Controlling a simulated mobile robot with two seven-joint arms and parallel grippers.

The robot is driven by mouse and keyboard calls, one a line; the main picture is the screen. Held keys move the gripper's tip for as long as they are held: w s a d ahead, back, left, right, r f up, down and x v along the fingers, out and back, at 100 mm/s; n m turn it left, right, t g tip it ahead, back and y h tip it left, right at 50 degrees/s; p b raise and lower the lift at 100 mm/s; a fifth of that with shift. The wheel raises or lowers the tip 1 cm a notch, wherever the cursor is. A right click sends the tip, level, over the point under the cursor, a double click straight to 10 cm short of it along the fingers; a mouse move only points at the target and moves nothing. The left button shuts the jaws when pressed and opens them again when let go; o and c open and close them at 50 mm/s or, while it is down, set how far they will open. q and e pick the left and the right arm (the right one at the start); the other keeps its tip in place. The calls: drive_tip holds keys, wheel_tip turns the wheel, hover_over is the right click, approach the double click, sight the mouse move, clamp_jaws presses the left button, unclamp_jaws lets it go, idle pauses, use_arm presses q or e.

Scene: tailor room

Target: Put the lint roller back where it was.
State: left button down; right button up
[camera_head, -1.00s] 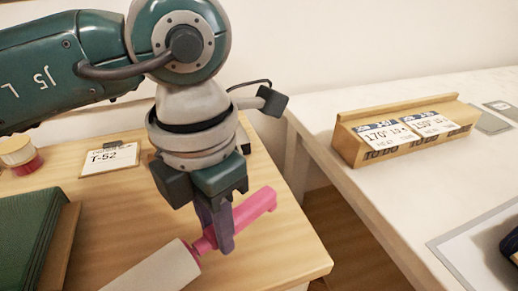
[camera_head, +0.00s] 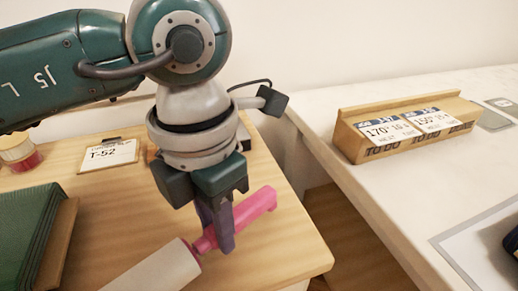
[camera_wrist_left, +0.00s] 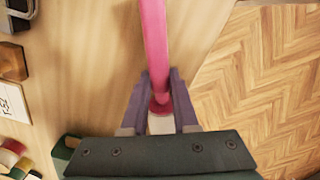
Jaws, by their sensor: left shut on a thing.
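The lint roller has a pink handle (camera_head: 245,218) and a pale roll (camera_head: 155,272). My left gripper (camera_head: 222,240) is shut on it near the joint between handle and roll. It is over the wooden table (camera_head: 275,262), near the table's right end; I cannot tell whether the roller touches the top. In the left wrist view the pink handle (camera_wrist_left: 154,40) runs up from between the fingers (camera_wrist_left: 160,100), and the roll is mostly hidden by the gripper. My right gripper is not in view.
A T-52 card (camera_head: 108,154), spools (camera_head: 18,153) and a green book-like block (camera_head: 30,235) are on the wooden table. A white table (camera_head: 385,185) with a wooden card holder (camera_head: 400,148) stands to the right, across a gap showing floor (camera_head: 345,240).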

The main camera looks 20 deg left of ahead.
use_arm(q)
drive_tip(key=shift+f+b, duration=0.75)
drive_tip(key=shift+f, duration=0.15)
drive_tip(key=c, duration=0.6)
unclamp_jaws()
